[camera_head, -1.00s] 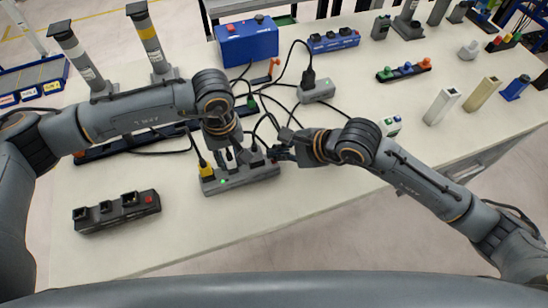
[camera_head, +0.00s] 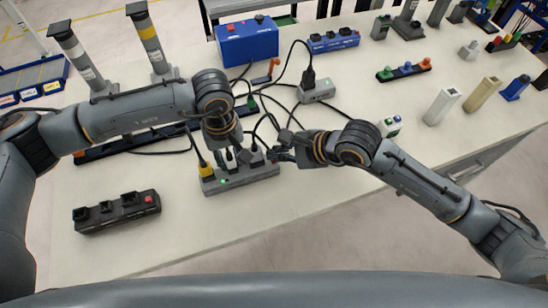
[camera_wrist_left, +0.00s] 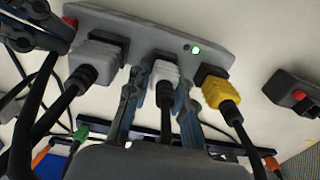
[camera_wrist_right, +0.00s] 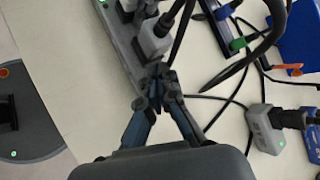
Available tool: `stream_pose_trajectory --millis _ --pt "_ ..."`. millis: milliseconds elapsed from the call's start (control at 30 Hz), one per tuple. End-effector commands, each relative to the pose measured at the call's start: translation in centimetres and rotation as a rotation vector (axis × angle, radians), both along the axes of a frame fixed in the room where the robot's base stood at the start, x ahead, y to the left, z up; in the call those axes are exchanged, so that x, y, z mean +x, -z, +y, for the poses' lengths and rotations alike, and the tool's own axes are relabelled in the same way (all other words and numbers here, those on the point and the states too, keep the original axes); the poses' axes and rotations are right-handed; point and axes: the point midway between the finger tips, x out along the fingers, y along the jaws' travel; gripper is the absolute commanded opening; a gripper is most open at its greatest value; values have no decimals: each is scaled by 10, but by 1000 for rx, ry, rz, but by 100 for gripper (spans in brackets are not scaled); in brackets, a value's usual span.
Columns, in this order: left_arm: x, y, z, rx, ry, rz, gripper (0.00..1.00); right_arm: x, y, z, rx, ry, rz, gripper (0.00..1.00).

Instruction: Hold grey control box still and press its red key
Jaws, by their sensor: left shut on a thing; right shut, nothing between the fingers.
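The grey control box (camera_head: 240,178) is a long strip with a lit green lamp on the bench in front of me. It carries a yellow plug (camera_wrist_left: 217,92), a white plug (camera_wrist_left: 164,76) and a grey plug (camera_wrist_left: 98,58). A small red part, likely its red key (camera_wrist_left: 71,22), shows at one end in the left wrist view, partly hidden. My left gripper (camera_wrist_left: 158,105) is shut on the white plug in the middle of the box. My right gripper (camera_wrist_right: 157,82) is shut and empty beside the red-key end; contact cannot be told.
A black box (camera_head: 117,211) with a red button lies at the front left. A smaller grey box (camera_head: 317,91) with a black plug stands behind, and a blue box (camera_head: 247,43) further back. Black cables run between.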

Motion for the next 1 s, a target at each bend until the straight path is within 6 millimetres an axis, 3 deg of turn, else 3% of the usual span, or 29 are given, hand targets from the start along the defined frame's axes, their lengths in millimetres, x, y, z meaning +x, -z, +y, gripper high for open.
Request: stream_pose_trajectory --millis 1000 --pt "0 -1 0 -1 0 -1 0 0 10 0 -2 -1 1 0"
